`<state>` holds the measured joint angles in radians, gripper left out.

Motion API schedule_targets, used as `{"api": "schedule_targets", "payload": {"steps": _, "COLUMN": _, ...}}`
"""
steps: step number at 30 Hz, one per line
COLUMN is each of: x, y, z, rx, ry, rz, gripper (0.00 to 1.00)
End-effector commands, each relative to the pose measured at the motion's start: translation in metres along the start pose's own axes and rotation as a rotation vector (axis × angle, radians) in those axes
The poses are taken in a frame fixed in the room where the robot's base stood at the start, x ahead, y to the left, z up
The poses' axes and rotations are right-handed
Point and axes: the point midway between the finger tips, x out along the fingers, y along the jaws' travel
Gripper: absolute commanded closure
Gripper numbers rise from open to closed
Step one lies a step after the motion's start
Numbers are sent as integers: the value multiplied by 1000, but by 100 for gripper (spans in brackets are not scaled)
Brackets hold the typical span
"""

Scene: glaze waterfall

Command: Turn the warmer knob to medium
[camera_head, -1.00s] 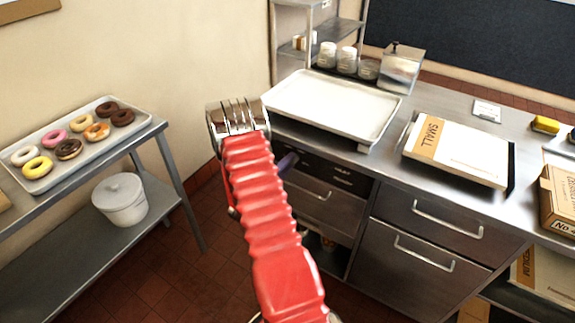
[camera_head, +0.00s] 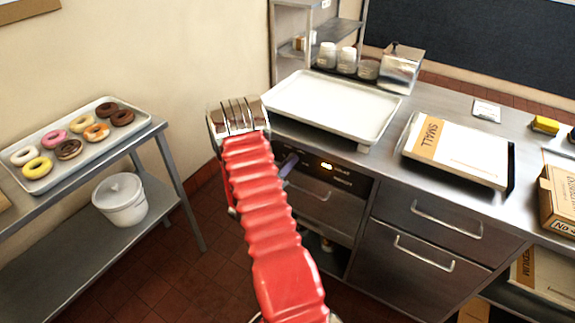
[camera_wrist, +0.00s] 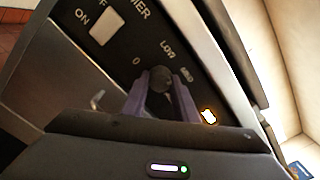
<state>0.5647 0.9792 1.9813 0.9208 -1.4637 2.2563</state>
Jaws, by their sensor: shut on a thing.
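The warmer's dark control panel (camera_head: 330,170) is on the front of the steel counter unit, below the white tray. In the wrist view the round dark warmer knob (camera_wrist: 161,77) sits between the two purple fingers of my gripper (camera_wrist: 160,92), which is shut on it. The marks 0, LOW and MED are printed around the knob. Where its pointer aims is not clear. An orange-white light (camera_wrist: 208,116) glows on the panel beside the right finger. In the head view my gripper (camera_head: 288,165) shows partly beside my red arm, and the knob is hidden.
A pale switch (camera_wrist: 104,28) marked ON is on the panel. A white tray (camera_head: 330,90) lies on the counter above. Drawers with handles are below and right. A donut tray (camera_head: 20,188) stands on a left side table, with floor between.

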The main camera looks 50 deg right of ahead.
Motion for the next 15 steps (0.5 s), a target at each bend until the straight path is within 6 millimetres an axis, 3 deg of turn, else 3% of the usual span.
{"api": "schedule_targets", "payload": {"steps": 1, "x": 0, "y": 0, "z": -8, "rx": 9, "ry": 15, "rz": 1, "gripper": 96}}
{"api": "schedule_targets", "payload": {"steps": 15, "x": 0, "y": 0, "z": -9, "rx": 39, "ry": 17, "rz": 3, "gripper": 96}}
